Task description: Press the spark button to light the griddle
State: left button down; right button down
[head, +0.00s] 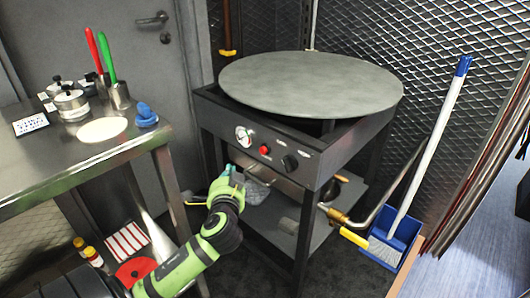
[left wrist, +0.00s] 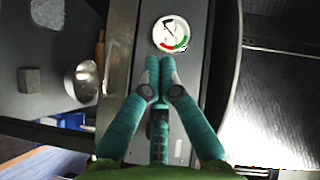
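The griddle is a large round grey plate (head: 310,82) on a dark metal stand. Its front panel (head: 222,108) carries a round gauge (head: 244,135), a red spark button (head: 264,149) and a black knob (head: 290,162). My left gripper (head: 229,172) is in front of and below the panel, left of the red button. In the left wrist view its teal fingers (left wrist: 160,67) are together at the tips, with nothing visible between them, just below the gauge (left wrist: 171,34). The red button is not visible there; the fingers cover part of the panel. My right gripper is not in view.
A steel table (head: 60,165) with pots and red and green handled tools stands at left. A bent pipe (head: 345,218) and a blue dustpan with a broom (head: 395,243) are at right. The stand has a lower shelf (head: 262,222).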

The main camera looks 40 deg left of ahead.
aim_at(263, 150)
pick_arm(q)
jog(key=w+b, duration=0.2)
jog(key=w, duration=0.7)
jog(key=shift+d, duration=0.4)
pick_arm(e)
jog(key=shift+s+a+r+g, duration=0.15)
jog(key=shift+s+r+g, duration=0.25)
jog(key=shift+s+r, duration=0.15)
pick_arm(q)
jog(key=shift+w, duration=0.1)
dwell(0.6)
jog(key=shift+w, duration=0.3)
